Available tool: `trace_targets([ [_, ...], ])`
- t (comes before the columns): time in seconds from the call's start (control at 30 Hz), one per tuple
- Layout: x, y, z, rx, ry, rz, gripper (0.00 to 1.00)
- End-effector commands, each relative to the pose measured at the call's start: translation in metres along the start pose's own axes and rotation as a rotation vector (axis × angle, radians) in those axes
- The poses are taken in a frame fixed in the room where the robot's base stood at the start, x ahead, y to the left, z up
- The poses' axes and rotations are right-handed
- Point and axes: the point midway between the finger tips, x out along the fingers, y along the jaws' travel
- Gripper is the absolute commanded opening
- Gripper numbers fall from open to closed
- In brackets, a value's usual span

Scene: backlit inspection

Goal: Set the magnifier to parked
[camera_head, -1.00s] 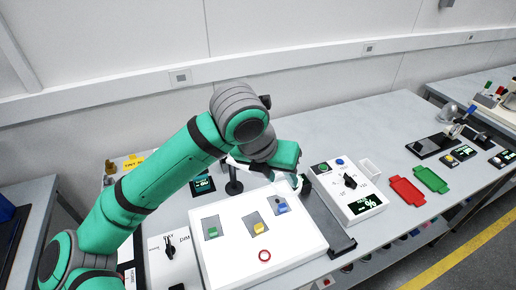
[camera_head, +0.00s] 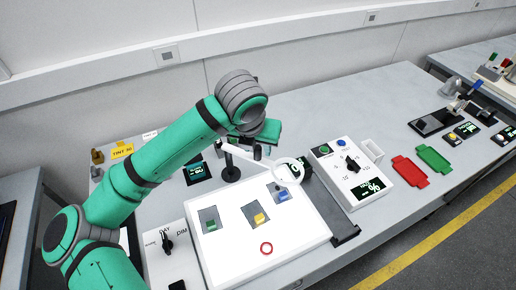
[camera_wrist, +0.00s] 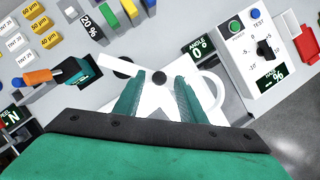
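The magnifier is a white jointed arm (camera_head: 247,157) on a black post (camera_head: 231,172), with a white ring lens (camera_head: 289,171) at its end. The ring hangs over the upper right corner of the lit white panel (camera_head: 220,248), by a blue block (camera_head: 281,194). In the wrist view the ring (camera_wrist: 219,84) is partly hidden behind the right finger. My gripper (camera_wrist: 158,76) is open, its two teal fingers apart, with a black knob and white magnifier arm showing between and beyond them. I cannot tell whether they touch. In the head view my arm hides the fingers.
A white control box (camera_head: 342,178) with a dial stands right of the panel. Red (camera_head: 408,171) and green (camera_head: 433,158) trays lie further right. A DIM dial box (camera_head: 166,262) is at the left. Tint blocks (camera_wrist: 20,42) and an orange-handled tool (camera_wrist: 40,77) show in the wrist view.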

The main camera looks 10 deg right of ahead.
Motion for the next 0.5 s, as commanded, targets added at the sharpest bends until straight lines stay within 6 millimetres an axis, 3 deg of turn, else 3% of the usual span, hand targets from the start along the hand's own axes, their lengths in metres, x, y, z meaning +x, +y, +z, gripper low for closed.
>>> trace_targets([
  [0.2,0.021,0.001,0.000,-0.002,0.001,0.000,0.37],
  [0.5,0.025,0.000,0.000,-0.001,0.000,0.000,0.37],
])
